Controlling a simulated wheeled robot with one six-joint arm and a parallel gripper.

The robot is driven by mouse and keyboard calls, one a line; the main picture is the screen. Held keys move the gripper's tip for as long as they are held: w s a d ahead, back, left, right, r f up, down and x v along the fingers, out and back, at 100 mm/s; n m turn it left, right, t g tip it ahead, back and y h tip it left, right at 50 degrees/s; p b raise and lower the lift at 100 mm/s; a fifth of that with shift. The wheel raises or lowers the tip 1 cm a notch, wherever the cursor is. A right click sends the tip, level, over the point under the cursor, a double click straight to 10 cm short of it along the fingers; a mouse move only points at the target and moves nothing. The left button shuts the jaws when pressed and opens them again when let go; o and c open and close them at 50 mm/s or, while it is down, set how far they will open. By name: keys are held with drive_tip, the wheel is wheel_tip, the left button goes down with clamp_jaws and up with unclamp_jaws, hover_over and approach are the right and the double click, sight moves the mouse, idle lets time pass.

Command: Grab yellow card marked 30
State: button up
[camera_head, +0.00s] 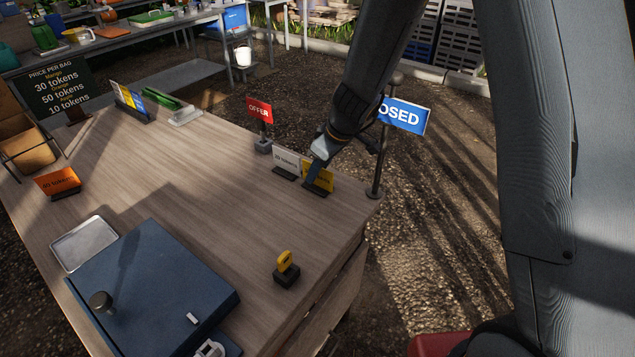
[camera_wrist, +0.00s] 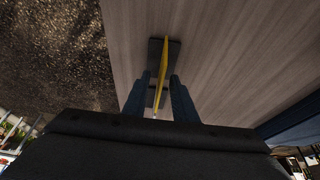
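The yellow card (camera_head: 325,180) stands upright in a dark base near the table's right edge; its lettering is partly hidden by my gripper. My gripper (camera_head: 314,176) reaches down over the card's left part. In the wrist view, the yellow card (camera_wrist: 162,72) shows edge-on between the two blue fingers of my gripper (camera_wrist: 160,80). The fingers are open, one on each side, with visible gaps to the card. The card still sits in its dark base (camera_wrist: 155,48).
A white card (camera_head: 286,160) stands close left of the yellow one, and a red OFFER sign (camera_head: 259,111) behind it. A blue CLOSED sign (camera_head: 407,116) on a post is to the right. An orange card (camera_head: 59,182) and a blue box (camera_head: 160,285) are left. The table's middle is clear.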

clamp_jaws()
drive_tip(key=shift+r+p, duration=0.2)
drive_tip(key=shift+p, duration=0.2)
